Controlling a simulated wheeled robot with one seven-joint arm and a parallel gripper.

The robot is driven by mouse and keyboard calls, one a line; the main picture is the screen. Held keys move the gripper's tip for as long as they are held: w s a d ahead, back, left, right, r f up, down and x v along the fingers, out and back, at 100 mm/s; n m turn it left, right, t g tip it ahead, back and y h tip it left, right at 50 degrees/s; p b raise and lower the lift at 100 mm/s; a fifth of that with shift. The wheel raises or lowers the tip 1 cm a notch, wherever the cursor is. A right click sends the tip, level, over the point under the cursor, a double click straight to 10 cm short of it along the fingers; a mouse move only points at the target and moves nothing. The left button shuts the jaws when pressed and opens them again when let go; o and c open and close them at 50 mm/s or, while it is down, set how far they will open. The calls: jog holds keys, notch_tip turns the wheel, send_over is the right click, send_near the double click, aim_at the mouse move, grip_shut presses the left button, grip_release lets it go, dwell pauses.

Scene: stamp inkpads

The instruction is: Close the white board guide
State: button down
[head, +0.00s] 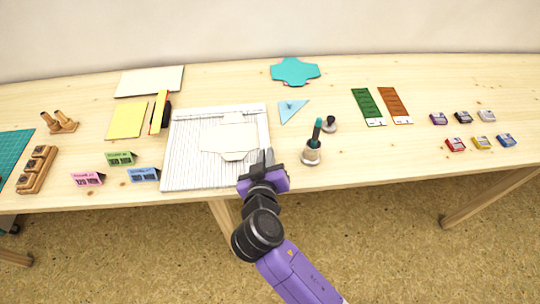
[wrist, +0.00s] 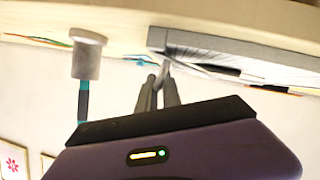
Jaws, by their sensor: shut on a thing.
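The white board (head: 183,165), a flat board with fine ruled lines, lies at the middle of the table, near its front edge. My gripper (head: 267,158) is at the board's front right corner, its purple body over the table edge. In the wrist view my gripper (wrist: 161,80) has its two dark fingers close together, with a thin pale piece, seemingly the board's guide (wrist: 166,66), between their tips. The board's edge (wrist: 230,45) is just beyond the fingers there. Most of the guide is hidden, so its angle to the board cannot be told.
A pale envelope-shaped sheet (head: 228,142) lies on the board. A blue triangle (head: 291,110) lies behind. Small coloured cards (head: 144,174) stand left of the board. Inkpads (head: 481,142) lie far right.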

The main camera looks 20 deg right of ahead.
jog(key=shift+a+f+n+h, duration=0.3)
jog(key=shift+n+h, duration=0.2)
jog(key=shift+n, duration=0.3)
jog(key=c, duration=1.8)
grip_release()
jog(key=shift+w+r, duration=0.1)
jog(key=shift+a, duration=0.1)
jog(key=v, duration=0.7)
jog(key=shift+s+a+r, duration=0.1)
jog(key=shift+s+a, duration=0.05)
jog(key=shift+s, duration=0.2)
